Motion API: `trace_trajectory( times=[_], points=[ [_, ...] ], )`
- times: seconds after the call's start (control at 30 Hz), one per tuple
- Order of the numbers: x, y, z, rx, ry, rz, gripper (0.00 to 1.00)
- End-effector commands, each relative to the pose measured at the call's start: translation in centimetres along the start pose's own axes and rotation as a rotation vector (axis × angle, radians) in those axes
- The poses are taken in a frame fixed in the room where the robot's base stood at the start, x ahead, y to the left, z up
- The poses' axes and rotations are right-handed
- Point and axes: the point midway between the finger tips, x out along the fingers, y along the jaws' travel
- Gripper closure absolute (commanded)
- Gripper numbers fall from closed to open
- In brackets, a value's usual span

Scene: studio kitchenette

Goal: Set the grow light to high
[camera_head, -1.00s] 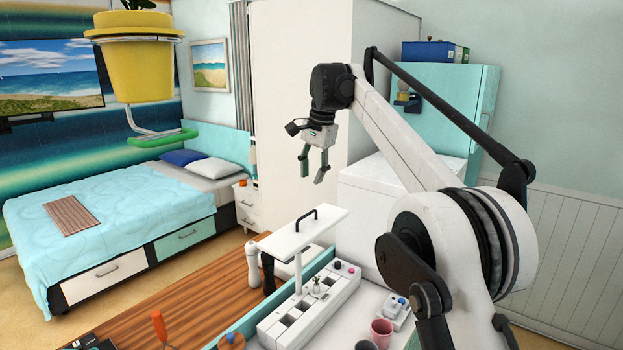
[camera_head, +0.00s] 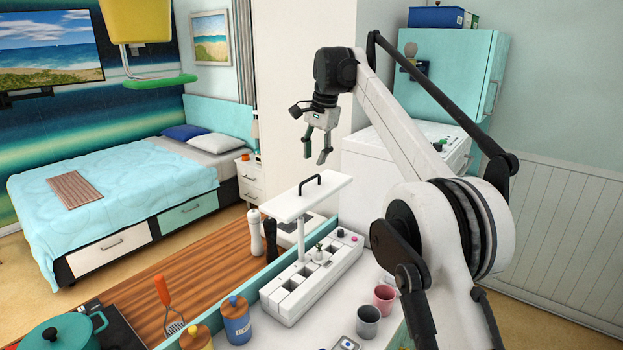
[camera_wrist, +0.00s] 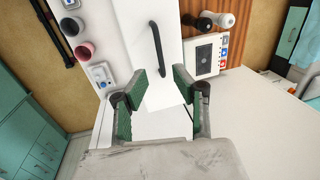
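The grow light is a white flat lamp hood (camera_head: 313,198) with a black handle (camera_head: 309,183) on top, held on a post over a long white planter box (camera_head: 289,305). Several square openings and a small plant (camera_head: 319,248) show in the box. Two small knobs, one pinkish (camera_head: 340,232) and one dark, sit at its far end. My gripper (camera_head: 318,150) is open and empty in the air, above and beyond the hood. In the wrist view the hood (camera_wrist: 138,28) and its handle (camera_wrist: 157,48) lie ahead of my open fingers (camera_wrist: 155,90); the knobs are not visible there.
A grey cup (camera_head: 368,321) and a pink cup (camera_head: 384,299) stand right of the planter. A white and a black mill (camera_head: 270,238) stand to its left. Jars (camera_head: 236,320) stand in front. A white cabinet (camera_head: 392,165) is behind. The wrist view shows a panel with coloured buttons (camera_wrist: 206,55).

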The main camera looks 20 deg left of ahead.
Motion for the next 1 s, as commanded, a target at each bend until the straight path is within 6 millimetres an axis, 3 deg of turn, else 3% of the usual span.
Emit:
trace_trajectory(
  times=[0.4,0.83,1.0],
  points=[
    [5.5,0.0,0.0,0.0,0.0,0.0,0.73],
    [6.4,0.0,0.1,0.0,0.0,0.0,0.73],
    [6.4,0.0,0.1,0.0,0.0,0.0,0.93]
  ],
)
